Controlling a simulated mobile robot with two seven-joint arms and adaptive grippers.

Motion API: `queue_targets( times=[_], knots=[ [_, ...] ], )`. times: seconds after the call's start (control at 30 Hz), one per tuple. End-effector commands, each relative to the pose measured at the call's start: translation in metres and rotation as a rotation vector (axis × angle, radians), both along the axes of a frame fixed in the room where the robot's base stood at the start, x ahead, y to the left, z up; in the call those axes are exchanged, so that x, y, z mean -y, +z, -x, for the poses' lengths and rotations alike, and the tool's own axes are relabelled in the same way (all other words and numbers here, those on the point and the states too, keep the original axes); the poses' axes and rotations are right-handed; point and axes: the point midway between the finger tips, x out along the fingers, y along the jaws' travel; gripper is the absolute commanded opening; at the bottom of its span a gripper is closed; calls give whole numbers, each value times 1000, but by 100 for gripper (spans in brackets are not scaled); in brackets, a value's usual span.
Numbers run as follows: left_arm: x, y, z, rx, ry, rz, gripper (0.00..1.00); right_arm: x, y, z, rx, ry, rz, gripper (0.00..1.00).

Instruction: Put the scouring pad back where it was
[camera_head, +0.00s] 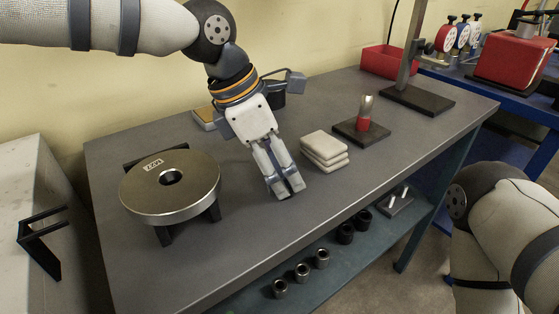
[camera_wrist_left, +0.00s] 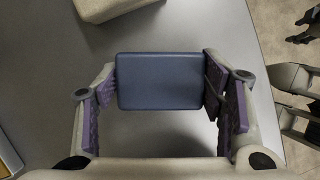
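My left gripper (camera_head: 287,192) points down low over the middle of the grey bench. In the left wrist view, a dark blue-grey rectangular pad (camera_wrist_left: 160,81), which looks like the scouring pad, sits between its purple-lined fingers (camera_wrist_left: 161,88). Both fingers appear to press on the pad's short sides. In the head view the fingers mostly hide the pad. Whether it touches the bench cannot be told. In the head view my right arm is at the lower right and its gripper is hidden. Grey and dark gripper-like parts (camera_wrist_left: 296,82) show at the right edge of the left wrist view.
A stack of whitish blocks (camera_head: 324,150) stands just right of the left gripper. A round metal disc on a stand (camera_head: 170,187) is at left. Bare bench lies in front; sockets (camera_head: 302,271) sit on the lower shelf.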

Motion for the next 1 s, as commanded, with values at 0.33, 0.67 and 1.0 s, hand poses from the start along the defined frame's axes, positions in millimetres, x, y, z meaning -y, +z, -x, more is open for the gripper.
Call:
queue_targets(
  times=[0.33, 0.67, 1.0],
  knots=[
    [0, 0, 0, 0, 0, -1, 82, 0, 0, 0, 0, 0, 0, 40],
    [-22, 60, 5, 5, 2, 3, 82, 0, 4, -4, 15, 0, 0, 40],
    [-44, 113, 11, 0, 0, 0, 82, 0, 7, -7, 25, 0, 0, 40]
  ],
)
